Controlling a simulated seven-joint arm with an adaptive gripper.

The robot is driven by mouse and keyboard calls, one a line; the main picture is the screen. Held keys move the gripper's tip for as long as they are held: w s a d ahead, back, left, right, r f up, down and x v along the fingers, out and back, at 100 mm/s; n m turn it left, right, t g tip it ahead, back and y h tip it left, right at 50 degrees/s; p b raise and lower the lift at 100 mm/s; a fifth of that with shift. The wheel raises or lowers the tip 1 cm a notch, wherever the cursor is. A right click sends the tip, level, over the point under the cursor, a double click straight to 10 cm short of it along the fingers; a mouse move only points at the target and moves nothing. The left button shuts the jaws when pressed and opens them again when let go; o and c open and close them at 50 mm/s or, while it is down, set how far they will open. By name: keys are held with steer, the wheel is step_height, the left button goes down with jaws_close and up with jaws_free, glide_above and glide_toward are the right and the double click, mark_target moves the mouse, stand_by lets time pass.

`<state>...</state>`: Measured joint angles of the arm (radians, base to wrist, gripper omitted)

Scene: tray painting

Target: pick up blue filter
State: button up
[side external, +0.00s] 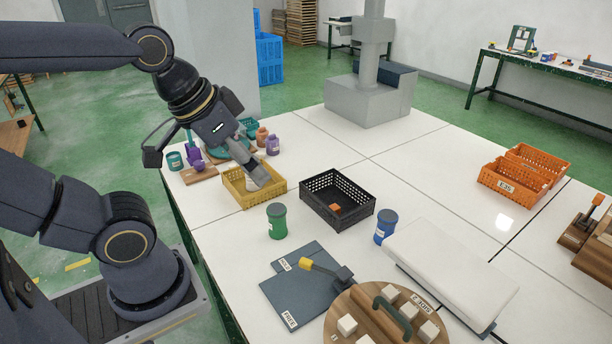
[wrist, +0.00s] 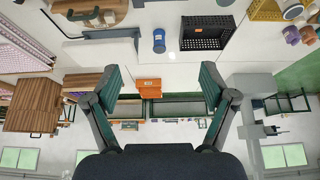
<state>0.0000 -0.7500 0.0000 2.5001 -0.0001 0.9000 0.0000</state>
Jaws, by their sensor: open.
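The blue filter (side external: 385,226) is a small upright blue canister with a pale label and dark lid. It stands on the white table at the right of the black crate (side external: 315,206). In the wrist view the blue filter (wrist: 159,40) shows near the top centre, beside the black crate (wrist: 206,33). My gripper (side external: 208,168) is over the far left part of the table, around the yellow crate, well away from the blue filter. Its fingers are spread wide in the wrist view (wrist: 160,76), with nothing between them.
A green canister (side external: 277,220) stands left of the black crate, and the yellow crate (side external: 238,200) behind it. A white padded block (side external: 450,265) lies right of the filter. A round wooden board (side external: 345,325) is in front. Orange crates (side external: 505,183) stand far right.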

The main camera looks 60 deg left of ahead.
stand_by(0.3)
steer(key=w+r+t, duration=0.2)
steer(key=w+r, duration=0.2)
steer(key=m+g, duration=0.1)
steer(key=g, duration=0.2)
glide_above(386, 216)
steer(key=s, duration=0.5)
step_height(386, 216, down, 23)
steer(key=x, duration=0.9)
steer(key=shift+f, duration=0.25)
steer(key=x, duration=0.5)
steer(key=shift+w+d+f, duration=0.1)
steer(key=shift+w+f, duration=0.1)
steer(key=shift+f, duration=0.05)
